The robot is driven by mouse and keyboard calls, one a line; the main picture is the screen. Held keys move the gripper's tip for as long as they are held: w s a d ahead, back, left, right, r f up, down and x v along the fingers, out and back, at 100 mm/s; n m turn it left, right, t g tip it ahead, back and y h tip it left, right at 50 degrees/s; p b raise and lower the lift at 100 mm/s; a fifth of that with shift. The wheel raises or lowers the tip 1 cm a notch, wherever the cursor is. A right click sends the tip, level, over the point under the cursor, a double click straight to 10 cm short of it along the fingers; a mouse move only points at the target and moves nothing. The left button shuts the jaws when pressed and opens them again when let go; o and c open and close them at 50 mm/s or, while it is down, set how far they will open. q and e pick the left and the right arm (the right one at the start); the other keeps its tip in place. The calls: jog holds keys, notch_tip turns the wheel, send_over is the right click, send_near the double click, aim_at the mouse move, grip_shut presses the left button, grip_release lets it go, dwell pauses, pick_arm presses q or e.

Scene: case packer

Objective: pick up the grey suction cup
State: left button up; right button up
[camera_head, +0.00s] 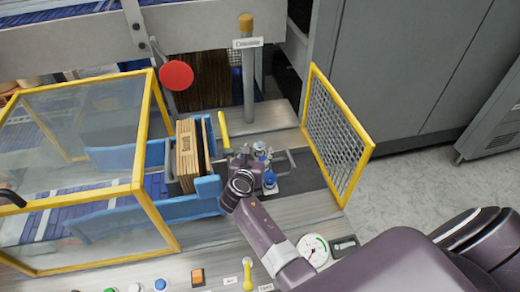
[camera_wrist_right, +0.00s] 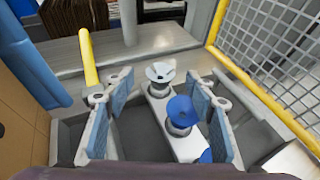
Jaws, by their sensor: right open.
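The grey suction cup (camera_wrist_right: 160,72) stands on a pale metal bar in the right wrist view, with its wide lip facing up. Nearer on the same bar is a blue suction cup (camera_wrist_right: 181,112), and part of another blue one (camera_wrist_right: 206,156) shows at the bottom. In the head view a blue cup (camera_head: 269,180) shows beside my right gripper (camera_head: 256,158); the grey cup is small and hard to make out there. My right gripper, also in the right wrist view (camera_wrist_right: 160,106), is open. Its blue-padded fingers stand on both sides of the cups. My left gripper is not seen.
Upright cardboard sheets (camera_head: 187,155) stand between blue guides left of my right gripper. A yellow-framed mesh guard (camera_head: 338,135) stands to the right. A yellow handle (camera_wrist_right: 88,58) rises close to the left fingers. A grey post (camera_head: 248,85) stands behind.

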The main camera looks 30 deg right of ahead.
aim_at(260, 146)
jog(key=x, duration=0.4)
jog(key=shift+w+d+f, duration=0.15)
jog(key=shift+d+f, duration=0.05)
jog(key=shift+d, duration=0.05)
jog(key=shift+w, duration=0.1)
jog(key=c, duration=0.9)
jog(key=shift+c, duration=1)
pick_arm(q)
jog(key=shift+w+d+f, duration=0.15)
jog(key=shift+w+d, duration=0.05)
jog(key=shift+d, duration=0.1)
